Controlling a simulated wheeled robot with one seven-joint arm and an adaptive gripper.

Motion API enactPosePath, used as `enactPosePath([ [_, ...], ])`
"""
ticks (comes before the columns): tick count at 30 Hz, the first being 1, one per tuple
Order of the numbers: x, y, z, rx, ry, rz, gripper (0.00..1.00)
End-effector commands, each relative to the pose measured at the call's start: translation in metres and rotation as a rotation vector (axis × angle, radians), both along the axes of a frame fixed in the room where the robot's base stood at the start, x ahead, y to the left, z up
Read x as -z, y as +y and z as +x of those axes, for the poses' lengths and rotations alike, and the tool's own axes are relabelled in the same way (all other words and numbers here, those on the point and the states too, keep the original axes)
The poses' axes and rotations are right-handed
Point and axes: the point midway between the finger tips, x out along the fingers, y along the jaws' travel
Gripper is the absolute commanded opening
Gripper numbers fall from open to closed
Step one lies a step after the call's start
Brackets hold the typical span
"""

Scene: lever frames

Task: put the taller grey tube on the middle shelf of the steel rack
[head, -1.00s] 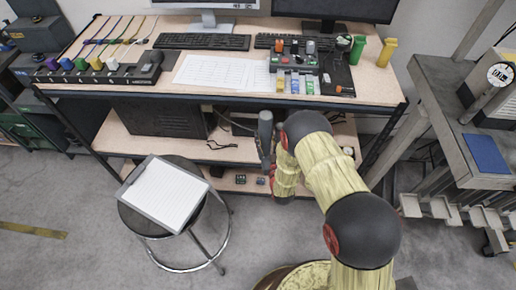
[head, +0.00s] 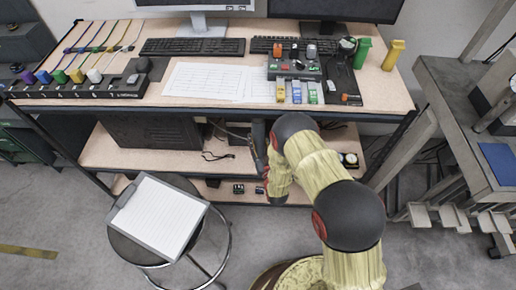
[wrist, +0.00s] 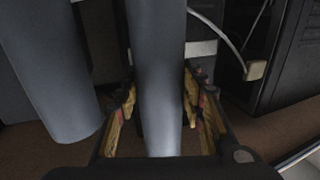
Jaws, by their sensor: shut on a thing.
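My gripper (wrist: 160,88) is shut on a smooth grey tube (wrist: 158,35) in the wrist view, with one ribbed yellow finger on each side of it. The held tube runs out of the top of the picture, so its full length is hidden. A second, wider-looking grey tube (wrist: 45,65) stands to the left of the gripper, apart from it. I cannot tell from these views which tube is taller. In the head view my arm hides most of the gripper, low in front of the bench's under-shelf. I cannot pick out the steel rack for certain.
A bench (head: 130,97) carries keyboards, papers and a control box (head: 293,68). Its under-shelf (head: 100,150) holds a dark computer case (head: 150,132) and cables. A stool (head: 125,240) with a clipboard (head: 160,216) stands front left. A grey table (head: 450,115) stands at right.

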Motion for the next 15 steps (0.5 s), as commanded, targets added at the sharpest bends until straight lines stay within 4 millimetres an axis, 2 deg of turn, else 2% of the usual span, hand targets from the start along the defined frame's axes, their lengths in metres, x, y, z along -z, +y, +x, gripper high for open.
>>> enactPosePath([
  [5,0.006,0.001,0.002,0.000,-0.007,0.002,0.00],
  [12,0.036,0.000,0.001,0.000,-0.005,0.001,0.00],
  [15,0.040,0.001,0.002,0.000,-0.007,0.002,0.00],
])
